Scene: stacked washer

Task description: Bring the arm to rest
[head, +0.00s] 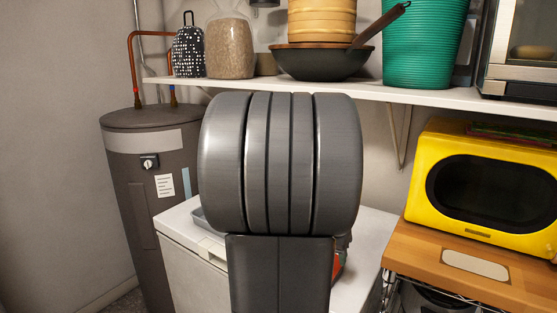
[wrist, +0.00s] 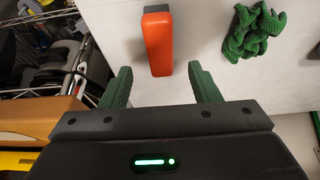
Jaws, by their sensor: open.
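My gripper (wrist: 160,87) shows in the wrist view with its two green fingers apart and nothing between their tips. An orange object (wrist: 158,42) with a dark end lies on the white surface just beyond the fingertips, apart from them. In the head view my arm fills the middle of the picture and hides my gripper. A bit of orange shows at the arm's right edge.
A white washer top (head: 366,235) is partly hidden behind my arm. A green crumpled thing (wrist: 254,31) lies right of the orange object. A yellow microwave (head: 430,195) stands on a wooden top (head: 415,250) at right. A shelf (head: 440,97) and a grey tank (head: 140,190) stand behind.

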